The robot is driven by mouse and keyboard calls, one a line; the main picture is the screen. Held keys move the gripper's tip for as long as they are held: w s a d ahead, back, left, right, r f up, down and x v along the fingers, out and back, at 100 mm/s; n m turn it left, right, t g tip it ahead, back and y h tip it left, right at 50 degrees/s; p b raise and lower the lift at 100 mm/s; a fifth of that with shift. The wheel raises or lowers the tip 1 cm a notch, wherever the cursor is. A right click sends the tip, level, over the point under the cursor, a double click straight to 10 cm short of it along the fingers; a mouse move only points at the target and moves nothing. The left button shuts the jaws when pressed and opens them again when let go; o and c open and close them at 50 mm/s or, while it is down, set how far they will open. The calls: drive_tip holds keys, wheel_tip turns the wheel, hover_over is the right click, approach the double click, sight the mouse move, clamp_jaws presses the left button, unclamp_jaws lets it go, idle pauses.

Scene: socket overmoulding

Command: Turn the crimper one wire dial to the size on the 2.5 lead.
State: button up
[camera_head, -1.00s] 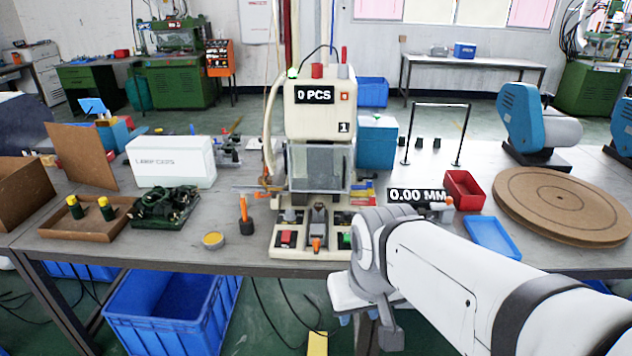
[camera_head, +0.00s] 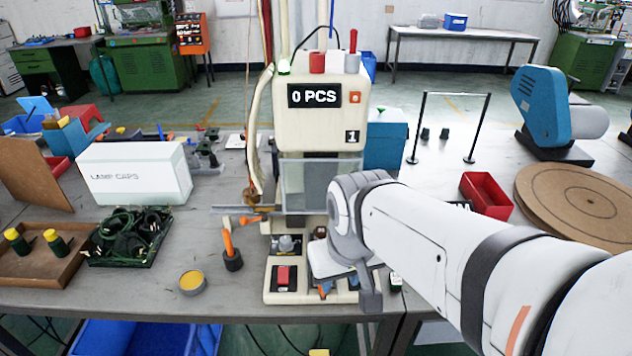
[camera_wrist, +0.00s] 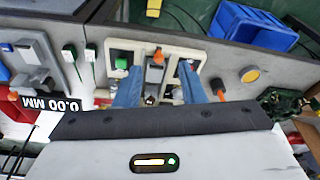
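The cream crimper (camera_head: 322,120) stands upright at mid-table, with a "0 PCS" display and a "1" label. Its base carries a red button (camera_head: 283,275) and grey knobs (camera_head: 287,243); I cannot tell which part is the wire dial. The wrist view shows the base upside down, with a green button (camera_wrist: 121,63) and an orange-tipped grey part (camera_wrist: 155,72). My gripper (camera_wrist: 161,68) is open, its blue fingers pointing at the base around the middle part; contact is unclear. In the head view my wrist hides the base's right side. Dark green leads (camera_head: 130,235) lie coiled at left; no size is readable.
A white lamp caps box (camera_head: 135,172), a yellow-topped tin (camera_head: 191,281) and an orange-handled tool (camera_head: 230,250) are left of the crimper. A red bin (camera_head: 487,195) and a brown round board (camera_head: 575,205) are right. My arm covers the front right of the table.

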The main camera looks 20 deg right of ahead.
drive_tip(key=shift+o, duration=0.3)
drive_tip(key=shift+s+a, duration=0.1)
drive_tip(key=shift+a, duration=0.05)
drive_tip(key=shift+o, duration=0.8)
drive_tip(key=shift+w+f, duration=0.1)
drive_tip(key=shift+w, duration=0.1)
drive_tip(key=shift+o, duration=0.5)
drive_tip(key=w+d+f+b, duration=0.2)
drive_tip(key=w+b, duration=0.1)
drive_tip(key=w, duration=0.2)
drive_tip(key=w+d+f+b, duration=0.2)
drive_tip(key=w+f+b, duration=0.1)
drive_tip(key=w, duration=0.3)
drive_tip(key=shift+w+d+f+t, duration=0.15)
drive_tip(key=shift+d+f+t, duration=0.2)
drive_tip(key=shift+d+t, duration=0.05)
drive_tip(key=w+d+f+t+b, duration=0.1)
drive_tip(key=w+d+f+b, duration=0.4)
drive_tip(key=w+d+f, duration=0.45)
drive_tip(key=w+f, duration=0.2)
drive_tip(key=w+d+f+b, duration=0.1)
drive_tip(key=w+f, duration=0.1)
drive_tip(key=f, duration=0.1)
drive_tip(key=shift+w, duration=0.35)
drive_tip(key=shift+c, duration=0.5)
